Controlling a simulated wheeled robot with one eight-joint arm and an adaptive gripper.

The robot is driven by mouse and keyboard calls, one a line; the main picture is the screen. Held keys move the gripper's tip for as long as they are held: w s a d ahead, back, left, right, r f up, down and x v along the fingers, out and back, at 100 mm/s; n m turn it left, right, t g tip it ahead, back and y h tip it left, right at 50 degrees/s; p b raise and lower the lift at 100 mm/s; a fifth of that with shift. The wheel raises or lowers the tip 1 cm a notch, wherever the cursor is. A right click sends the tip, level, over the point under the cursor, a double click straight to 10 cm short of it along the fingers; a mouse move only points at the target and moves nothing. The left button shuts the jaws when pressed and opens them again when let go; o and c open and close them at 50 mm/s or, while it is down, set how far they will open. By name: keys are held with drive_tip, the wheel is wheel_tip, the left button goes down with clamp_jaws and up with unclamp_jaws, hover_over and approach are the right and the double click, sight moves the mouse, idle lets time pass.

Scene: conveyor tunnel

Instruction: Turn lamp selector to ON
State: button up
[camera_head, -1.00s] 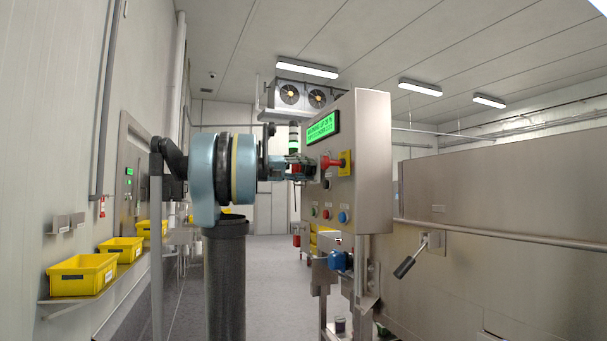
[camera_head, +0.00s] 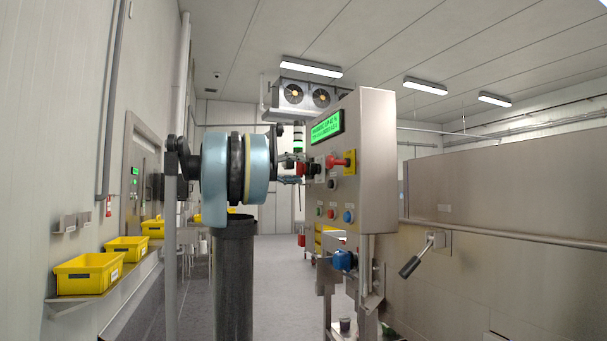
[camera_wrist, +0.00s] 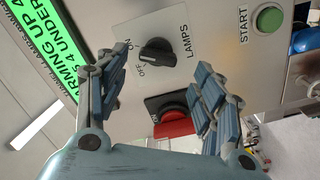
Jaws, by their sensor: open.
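The lamp selector (camera_wrist: 157,52) is a black rotary knob on a white plate marked LAMPS, with OFF and ON labels, in the wrist view. Its pointer looks turned toward the OFF label. My gripper (camera_wrist: 158,88) is open, its two blue-grey fingers spread on either side below the knob, apart from it. A red switch handle (camera_wrist: 174,122) on a black base lies between the fingers. In the head view my gripper (camera_head: 304,168) is at the front of the control box (camera_head: 375,160), and the selector is hard to make out there.
A green display (camera_wrist: 42,45) is at the left. A red rotary handle on a yellow plate (camera_head: 349,162) juts from the box. Yellow bins (camera_head: 88,273) line the left shelf.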

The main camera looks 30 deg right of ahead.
drive_tip(key=v, duration=0.6)
drive_tip(key=shift+a, duration=0.2)
drive_tip(key=shift+f, duration=0.1)
drive_tip(key=s+a+f+n+t+y, duration=0.2)
drive_tip(key=s+a+f+y, duration=0.3)
drive_tip(key=f, duration=1.4)
drive_tip(key=s+a+f+n+t+y, duration=0.2)
drive_tip(key=s+a+f+n+y, duration=0.2)
drive_tip(key=s+a+f, duration=0.8)
drive_tip(key=s+a+f+n+t+y, duration=0.2)
drive_tip(key=s+a+f+y, duration=0.6)
drive_tip(key=f, duration=2)
drive_tip(key=a+n, duration=0.1)
drive_tip(key=a, duration=0.3)
drive_tip(key=shift+s+t, duration=0.3)
drive_tip(key=shift+s, duration=0.1)
drive_tip(key=shift+a+f, duration=0.1)
drive_tip(key=shift+a, duration=0.05)
